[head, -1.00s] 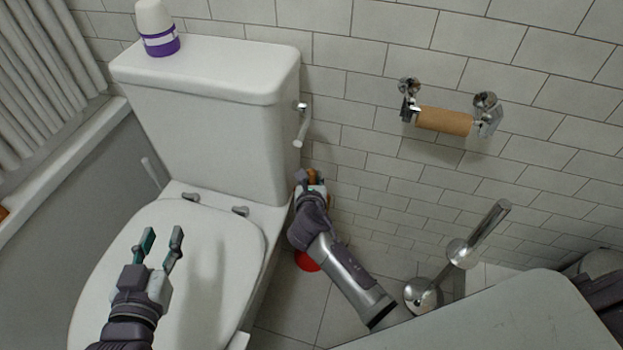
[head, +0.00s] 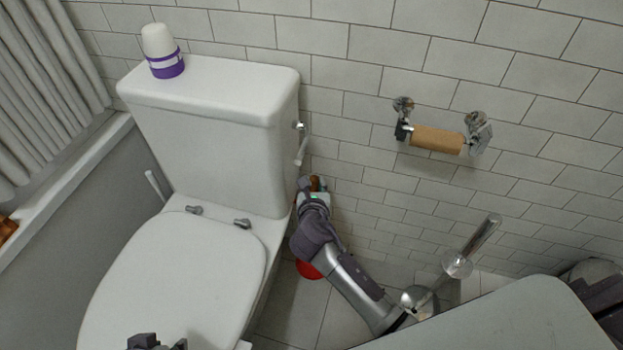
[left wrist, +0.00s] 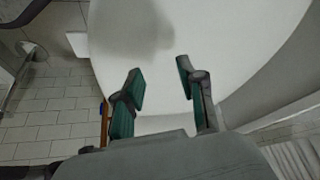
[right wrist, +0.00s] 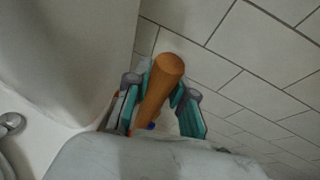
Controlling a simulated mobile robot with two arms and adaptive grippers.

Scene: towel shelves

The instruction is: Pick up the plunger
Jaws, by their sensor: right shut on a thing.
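The plunger has a wooden handle, whose rounded end (right wrist: 163,75) shows in the right wrist view. Its red cup (head: 309,270) shows low beside the toilet in the head view, partly hidden by my right arm. My right gripper (right wrist: 157,98) is shut around the handle, with one finger on each side. In the head view the right gripper (head: 315,190) is between the toilet and the tiled wall. My left gripper (left wrist: 160,80) is open and empty above the toilet lid. Only a small part of it shows at the bottom edge of the head view.
The white toilet (head: 215,150) stands close on the left of my right gripper, with a flush lever (head: 301,147) above. A toilet brush in a metal holder (head: 458,263) stands to the right. A roll holder with a cardboard tube (head: 436,139) is on the wall.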

